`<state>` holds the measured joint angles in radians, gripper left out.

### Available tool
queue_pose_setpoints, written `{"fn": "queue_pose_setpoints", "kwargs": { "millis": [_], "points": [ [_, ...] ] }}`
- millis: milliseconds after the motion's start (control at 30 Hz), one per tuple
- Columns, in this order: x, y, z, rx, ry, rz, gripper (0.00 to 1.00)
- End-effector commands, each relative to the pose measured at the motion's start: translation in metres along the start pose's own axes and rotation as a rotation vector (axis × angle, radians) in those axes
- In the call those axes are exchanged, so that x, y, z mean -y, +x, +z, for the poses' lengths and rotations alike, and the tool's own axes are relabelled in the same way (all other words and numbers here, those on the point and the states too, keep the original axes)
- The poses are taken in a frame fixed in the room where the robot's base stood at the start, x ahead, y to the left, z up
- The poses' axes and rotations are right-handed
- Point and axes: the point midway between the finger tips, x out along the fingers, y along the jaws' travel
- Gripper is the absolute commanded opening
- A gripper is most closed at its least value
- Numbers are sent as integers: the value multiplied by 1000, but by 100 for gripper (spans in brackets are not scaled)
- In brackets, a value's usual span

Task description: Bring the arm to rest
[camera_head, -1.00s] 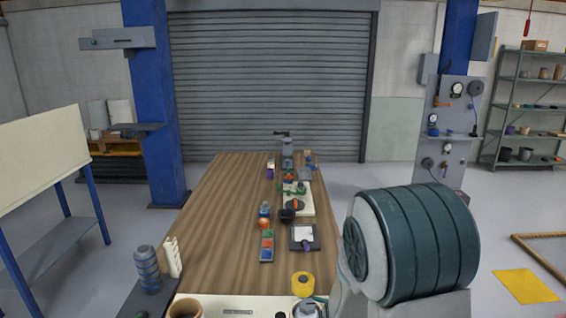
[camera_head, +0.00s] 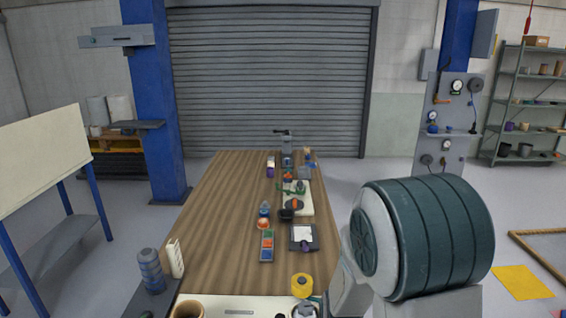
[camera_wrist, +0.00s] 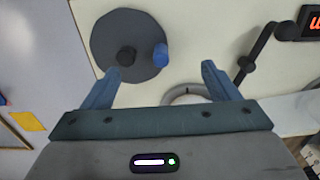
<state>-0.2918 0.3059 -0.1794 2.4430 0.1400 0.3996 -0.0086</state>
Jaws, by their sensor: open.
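My gripper (camera_wrist: 160,72) is open in the wrist view, with its two blue-grey fingers spread and nothing between them. Beyond the fingers is a pale panel (camera_wrist: 205,35) that carries a grey disc (camera_wrist: 103,38) with one black knob and one blue knob. The left fingertip overlaps the lower edge of the disc in the picture; I cannot tell the distance. A pale ring, partly hidden, shows between the fingers. In the head view the gripper is not seen; a large dark teal and grey arm link of mine fills the lower right.
A black crank handle (camera_wrist: 262,45) and a display with red-orange characters (camera_wrist: 312,22) are at the wrist view's upper right. In the head view a wooden table (camera_head: 215,225) holds several small items and a yellow roll (camera_head: 302,286). A yellow floor sheet (camera_head: 523,282) lies right.

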Motion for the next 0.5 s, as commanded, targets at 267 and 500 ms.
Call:
{"fn": "queue_pose_setpoints", "kwargs": {
  "millis": [267, 500],
  "points": [
    [-3, -49, 0, -66, 0, -40, 82],
    [-13, -114, 17, -157, -8, -63, 82]
  ]
}}
